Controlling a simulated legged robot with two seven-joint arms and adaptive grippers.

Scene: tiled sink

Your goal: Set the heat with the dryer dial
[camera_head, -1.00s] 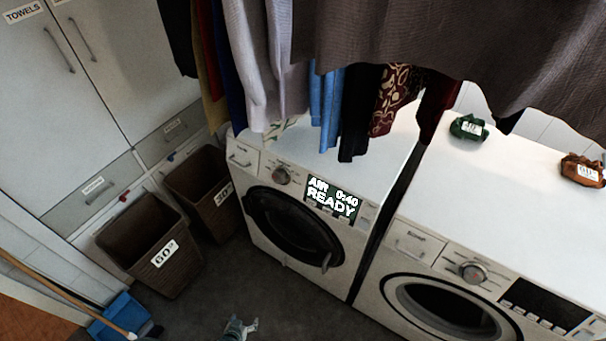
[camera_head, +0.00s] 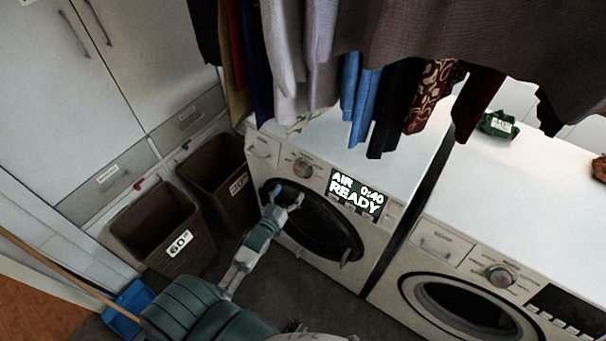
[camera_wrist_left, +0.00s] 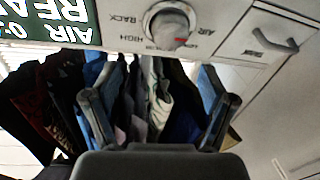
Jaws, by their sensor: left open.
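The dryer (camera_head: 385,165) is the left white machine. Its round silver dial (camera_head: 303,167) sits left of a lit display (camera_head: 356,193) reading "AIR 0:40 READY". My left gripper (camera_head: 284,195) is open and empty in front of the upper part of the dark door, below the dial and apart from it. In the left wrist view, upside down, the dial (camera_wrist_left: 170,25) has a red mark and lies beyond the open fingers (camera_wrist_left: 155,112). The labels AIR and HIGH show around it. My right gripper is not in view.
Hanging clothes (camera_head: 290,50) drape over the dryer's top. A second washer-like machine (camera_head: 480,270) stands at right. Two brown baskets (camera_head: 160,225) stand left by the cabinets. Dark floor is free before the dryer. A green bundle (camera_head: 498,125) lies on the right machine.

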